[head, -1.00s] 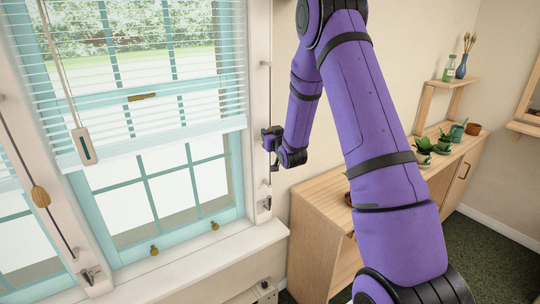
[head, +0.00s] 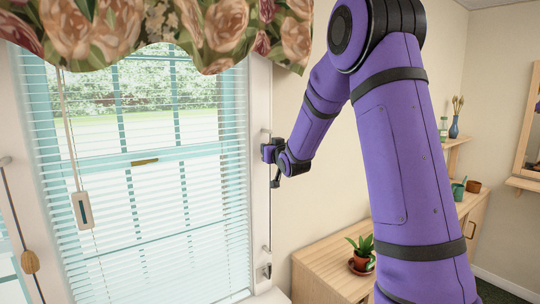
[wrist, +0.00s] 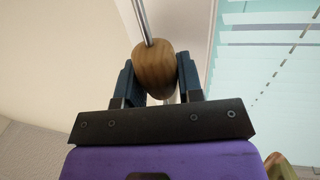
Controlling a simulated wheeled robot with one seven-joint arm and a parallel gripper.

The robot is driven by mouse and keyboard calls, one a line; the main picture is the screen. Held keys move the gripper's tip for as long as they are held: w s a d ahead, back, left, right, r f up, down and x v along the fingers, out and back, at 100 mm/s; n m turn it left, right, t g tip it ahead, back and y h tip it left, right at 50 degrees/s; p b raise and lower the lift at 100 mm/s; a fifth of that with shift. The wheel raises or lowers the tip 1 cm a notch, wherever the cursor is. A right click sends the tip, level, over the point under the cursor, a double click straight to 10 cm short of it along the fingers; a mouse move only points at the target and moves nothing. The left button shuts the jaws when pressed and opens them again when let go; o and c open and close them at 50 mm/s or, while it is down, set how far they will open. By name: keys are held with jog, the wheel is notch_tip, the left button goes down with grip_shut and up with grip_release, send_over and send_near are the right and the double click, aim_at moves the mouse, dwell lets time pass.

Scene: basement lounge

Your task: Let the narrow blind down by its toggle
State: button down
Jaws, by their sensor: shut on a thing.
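My gripper (head: 268,152) is at the right side post of the window. In the head view the gripper hides this toggle. The slatted blind (head: 150,215) left of my gripper hangs over the window down to near the bottom of the picture. Its lower edge cannot be made out clearly. A cleat (head: 265,271) sits on the post below my gripper.
A pale handle (head: 84,208) hangs in front of the blind. A floral valance (head: 150,30) covers the window top. A wooden cabinet (head: 325,265) with a potted plant (head: 362,250) stands at right.

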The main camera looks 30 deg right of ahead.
jog(key=shift+r, duration=0.35)
jog(key=c, duration=0.7)
grip_release()
jog(key=shift+f, duration=0.1)
jog(key=shift+c, duration=0.2)
jog(key=s+a, duration=0.1)
jog(key=s, duration=0.9)
jog(key=shift+s+a, duration=0.35)
jog(key=shift+a, duration=0.05)
